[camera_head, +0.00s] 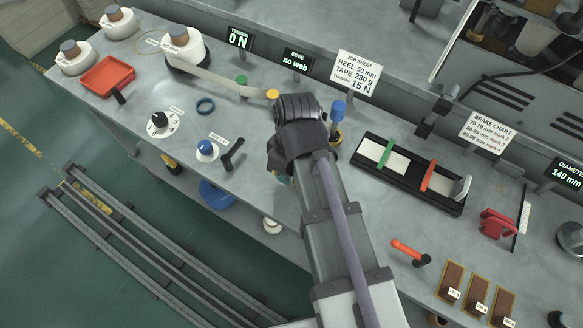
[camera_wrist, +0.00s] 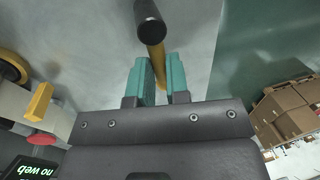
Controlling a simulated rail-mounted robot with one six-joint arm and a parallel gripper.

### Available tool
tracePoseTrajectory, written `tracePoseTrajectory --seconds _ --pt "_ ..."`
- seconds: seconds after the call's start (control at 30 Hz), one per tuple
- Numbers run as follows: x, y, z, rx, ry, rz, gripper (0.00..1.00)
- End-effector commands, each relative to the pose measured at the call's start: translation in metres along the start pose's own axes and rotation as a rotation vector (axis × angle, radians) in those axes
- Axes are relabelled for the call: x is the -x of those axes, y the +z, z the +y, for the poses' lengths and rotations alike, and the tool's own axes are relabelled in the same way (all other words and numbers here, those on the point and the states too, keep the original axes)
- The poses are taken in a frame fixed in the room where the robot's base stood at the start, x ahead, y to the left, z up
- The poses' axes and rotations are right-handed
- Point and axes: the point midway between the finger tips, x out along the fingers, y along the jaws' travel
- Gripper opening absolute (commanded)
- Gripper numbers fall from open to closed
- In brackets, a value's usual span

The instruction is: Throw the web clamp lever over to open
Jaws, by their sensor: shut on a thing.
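The lever at my gripper has a yellow rod and a black cylindrical knob (camera_wrist: 150,22); I take it to be the web clamp lever. It runs down the upper middle of the wrist view, with the rod between my two teal finger pads. My gripper (camera_wrist: 159,79) is shut on the rod, and the knob sticks out beyond the fingertips. In the head view my arm covers most of the gripper and the lever, over the front edge of the bench. The lever's pivot and its clamp are hidden.
The EDGE display (camera_head: 295,60) reads "no web" and the tension display (camera_head: 240,38) reads 0 N. A dark-handled lever (camera_head: 232,155) and a blue knob (camera_head: 206,149) stand left of my arm. A black tray (camera_head: 440,200) lies to the right. Cardboard boxes (camera_wrist: 290,115) show in the wrist view.

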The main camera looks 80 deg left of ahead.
Motion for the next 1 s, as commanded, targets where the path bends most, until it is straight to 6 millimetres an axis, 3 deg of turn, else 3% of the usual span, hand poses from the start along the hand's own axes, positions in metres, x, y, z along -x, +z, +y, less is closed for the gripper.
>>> tracePoseTrajectory --seconds 0.23,0.27,0.5,0.77,0.87,1.0 --pt "0.0 0.0 -0.001 0.003 -0.001 -0.002 0.0" --pt "0.0 0.001 -0.001 0.003 -0.001 -0.002 0.17" --pt "0.0 0.0 0.0 0.001 -0.001 -0.001 0.41" --pt "0.002 0.0 0.0 0.001 -0.001 -0.001 0.41" --pt "0.013 0.0 -0.001 0.0 -0.001 -0.001 0.41" --pt "0.043 0.0 -0.002 0.0 -0.001 -0.001 0.41"
